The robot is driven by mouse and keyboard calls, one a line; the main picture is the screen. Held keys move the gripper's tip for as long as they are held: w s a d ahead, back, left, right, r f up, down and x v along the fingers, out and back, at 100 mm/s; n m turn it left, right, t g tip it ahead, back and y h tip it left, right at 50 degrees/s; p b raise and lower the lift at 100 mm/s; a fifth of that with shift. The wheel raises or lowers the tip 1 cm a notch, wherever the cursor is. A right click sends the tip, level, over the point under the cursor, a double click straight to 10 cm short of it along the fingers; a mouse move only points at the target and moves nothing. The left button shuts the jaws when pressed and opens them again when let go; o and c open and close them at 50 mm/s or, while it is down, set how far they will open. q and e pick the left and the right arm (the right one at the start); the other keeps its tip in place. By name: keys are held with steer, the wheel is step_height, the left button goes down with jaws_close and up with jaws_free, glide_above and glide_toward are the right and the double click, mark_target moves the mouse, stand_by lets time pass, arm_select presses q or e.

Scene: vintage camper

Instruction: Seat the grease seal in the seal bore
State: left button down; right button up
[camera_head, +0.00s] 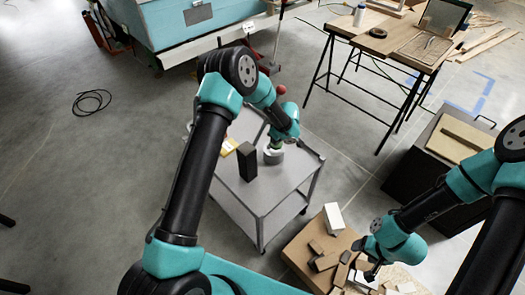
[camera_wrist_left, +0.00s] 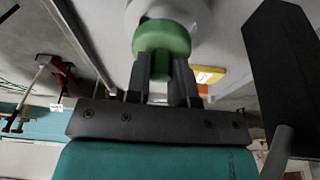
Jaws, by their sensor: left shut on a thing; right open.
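The grease seal appears to be the green round piece (camera_wrist_left: 162,38) in the left wrist view. My left gripper (camera_wrist_left: 162,68) is shut on it, one finger on each side. A white round part (camera_wrist_left: 205,14) lies directly beyond the green piece; I cannot tell whether they touch. In the head view a round pale grey part (camera_head: 273,157), likely the one with the seal bore, stands on the grey cart (camera_head: 285,183), with my left gripper (camera_head: 275,144) just above it. The bore itself is hidden. My right gripper (camera_head: 370,274) is open and empty above the wooden blocks.
A dark upright block (camera_head: 247,161) stands on the cart left of the round part, close to my left gripper. Several loose blocks (camera_head: 325,262) and a white box (camera_head: 333,218) lie on a brown surface at lower right.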

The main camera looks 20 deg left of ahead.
mark_target(280, 147)
arm_select(q)
steer(key=shift+s+a+f+n, duration=0.15)
steer(key=shift+a+f+n, duration=0.1)
steer(key=shift+a+n, duration=0.35)
steer(key=shift+d, duration=0.2)
steer(key=shift+f, duration=1.45)
steer(key=shift+f, duration=0.15)
steer(key=c, duration=1)
jaws_free()
steer(key=v, duration=1.2)
steer(key=shift+w+d, duration=0.15)
steer(key=shift+w, duration=0.1)
